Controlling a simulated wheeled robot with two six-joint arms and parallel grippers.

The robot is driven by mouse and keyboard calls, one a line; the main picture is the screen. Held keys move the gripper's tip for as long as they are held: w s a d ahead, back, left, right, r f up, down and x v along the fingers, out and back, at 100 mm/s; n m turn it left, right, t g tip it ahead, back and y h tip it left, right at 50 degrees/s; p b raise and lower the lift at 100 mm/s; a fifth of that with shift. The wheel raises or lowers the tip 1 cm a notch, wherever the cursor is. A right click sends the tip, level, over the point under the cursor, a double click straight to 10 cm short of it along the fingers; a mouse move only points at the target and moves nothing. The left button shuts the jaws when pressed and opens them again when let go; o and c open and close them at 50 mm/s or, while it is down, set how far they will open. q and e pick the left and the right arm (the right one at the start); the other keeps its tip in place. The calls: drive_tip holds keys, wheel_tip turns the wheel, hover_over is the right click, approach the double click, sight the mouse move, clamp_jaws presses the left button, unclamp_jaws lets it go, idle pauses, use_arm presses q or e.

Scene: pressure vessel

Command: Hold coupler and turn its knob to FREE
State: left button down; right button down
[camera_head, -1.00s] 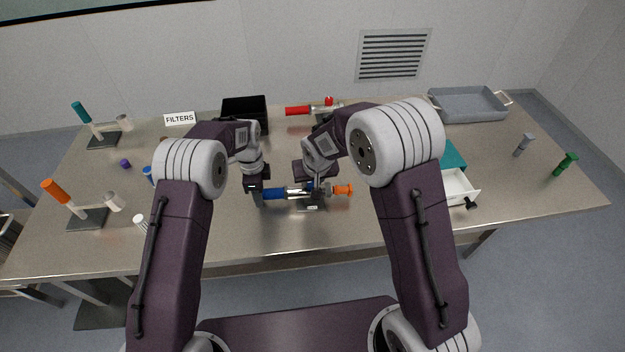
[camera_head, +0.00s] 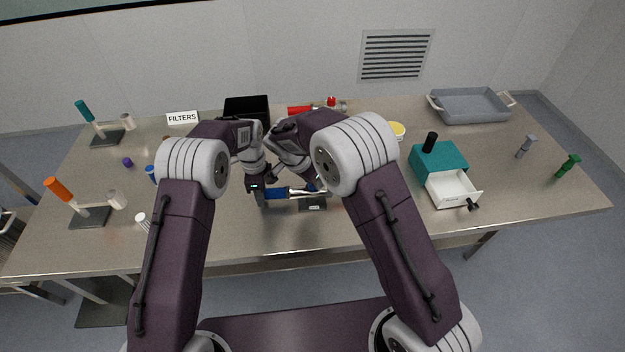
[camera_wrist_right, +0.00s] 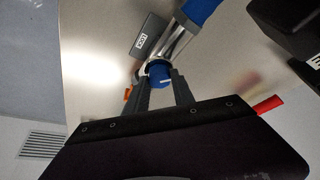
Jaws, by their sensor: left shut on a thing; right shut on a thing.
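The coupler has a blue grip (camera_head: 277,194) and a metal body (camera_head: 303,192). It lies level above a small dark stand (camera_head: 313,204) near the table's front. My left gripper (camera_head: 259,194) is shut on the blue-grip end. In the right wrist view the coupler's blue knob (camera_wrist_right: 160,76), with a white line on it, sits between the two fingers of my right gripper (camera_wrist_right: 163,92), which is shut on it. The stand's label (camera_wrist_right: 142,41) is too small to read surely. In the head view my right arm hides the knob and the orange end.
A teal box (camera_head: 438,158) with an open white drawer (camera_head: 452,189) stands to the right. A grey tray (camera_head: 470,105) is at the back right, a black bin (camera_head: 247,112) at the back. A red-handled tool (camera_head: 300,111) lies behind my grippers.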

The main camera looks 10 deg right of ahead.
drive_tip(key=shift+m+g, duration=0.4)
drive_tip(key=shift+m, duration=0.8)
drive_tip(key=shift+a, duration=0.1)
drive_tip(key=c, duration=1.1)
unclamp_jaws()
drive_tip(key=shift+o, duration=0.2)
drive_tip(key=shift+h, duration=0.3)
